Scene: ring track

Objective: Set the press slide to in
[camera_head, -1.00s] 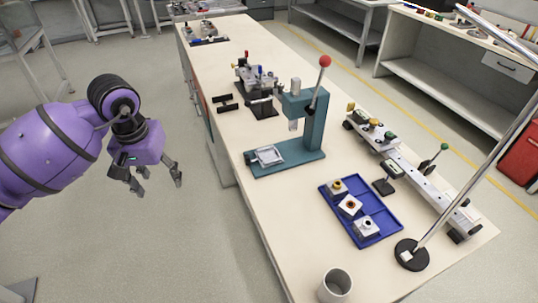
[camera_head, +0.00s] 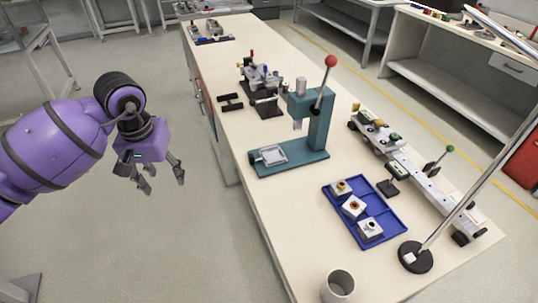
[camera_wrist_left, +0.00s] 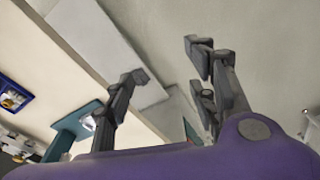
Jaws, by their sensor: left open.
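The press (camera_head: 312,118) is a teal stand on the bench with a red-knobbed lever (camera_head: 323,88) at its upper right. Its slide (camera_head: 270,155) is a light metal tray on the left part of the teal base, in front of the column. The press also shows in the left wrist view (camera_wrist_left: 70,131). My left gripper (camera_head: 164,187) is open and empty, over the floor left of the bench and well apart from the press. In the left wrist view its fingers (camera_wrist_left: 165,78) stand apart with nothing between them. My right gripper is out of view.
A blue tray (camera_head: 343,221) with several small blocks lies right of the press. A grey cup (camera_head: 338,286) stands at the near edge. A lamp-like pole on a black base (camera_head: 415,257) and a long rail fixture (camera_head: 430,190) take up the right side.

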